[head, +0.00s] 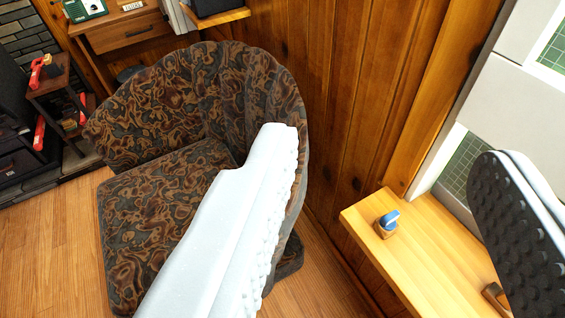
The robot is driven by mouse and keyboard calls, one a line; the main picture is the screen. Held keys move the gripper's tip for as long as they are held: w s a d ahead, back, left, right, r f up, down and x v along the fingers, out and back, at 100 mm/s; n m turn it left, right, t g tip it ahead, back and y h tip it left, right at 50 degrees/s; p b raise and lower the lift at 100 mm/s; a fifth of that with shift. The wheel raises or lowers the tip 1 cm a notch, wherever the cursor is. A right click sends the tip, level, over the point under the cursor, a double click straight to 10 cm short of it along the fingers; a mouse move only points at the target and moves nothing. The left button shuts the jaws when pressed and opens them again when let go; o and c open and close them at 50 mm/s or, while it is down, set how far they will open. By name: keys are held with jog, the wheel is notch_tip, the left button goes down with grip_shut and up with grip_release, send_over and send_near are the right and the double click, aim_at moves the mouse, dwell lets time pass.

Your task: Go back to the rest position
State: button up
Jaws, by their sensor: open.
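My gripper (385,150) is open. Its white left finger (232,225) crosses the lower middle of the head view, and its dark studded right finger (515,230) stands at the right edge. Nothing is between the fingers. The left finger covers part of a brown patterned armchair (150,195). The right finger hangs in front of a light wooden ledge (430,262) under the window. I cannot judge the distance from the fingers to the chair or ledge.
A small blue-topped item (388,220) sits on the ledge. A wooden panel wall (345,110) runs behind the chair. A wooden desk (125,30) and a small side table (50,85) with red items stand at the upper left. Bare wooden floor (50,250) shows at left.

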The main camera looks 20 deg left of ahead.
notch_tip(320, 180, up, 15)
jog(key=p, duration=1.5)
jog(key=shift+f, duration=0.1)
